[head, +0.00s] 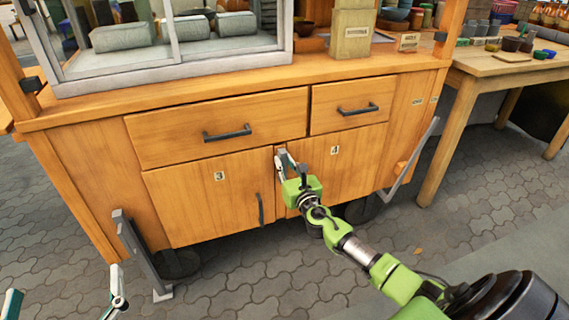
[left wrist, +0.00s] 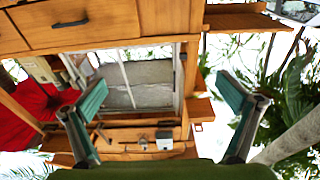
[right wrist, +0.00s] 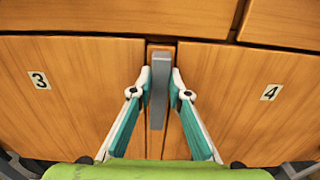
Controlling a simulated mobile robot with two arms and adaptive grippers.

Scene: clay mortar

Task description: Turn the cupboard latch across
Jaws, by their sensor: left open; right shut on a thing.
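The cupboard latch (right wrist: 158,108) is a grey bar on a small wooden block at the seam between door 3 (right wrist: 60,95) and door 4 (right wrist: 255,105). It hangs upright, pointing down across the seam. My right gripper (right wrist: 160,84) is shut on the latch, one fingertip on each side near its upper part. In the head view my right gripper (head: 285,160) is at the top of the seam and largely hides the latch. My left gripper (left wrist: 165,100) is wide open and empty, and shows partly at the lower left of the head view (head: 66,290).
Two drawers with dark handles (head: 227,133) sit above the doors. Door 3 has a vertical handle (head: 260,209). A grey folding leg (head: 140,250) stands at the cart's left front. A side table (head: 500,70) is at the right. Paved floor in front is open.

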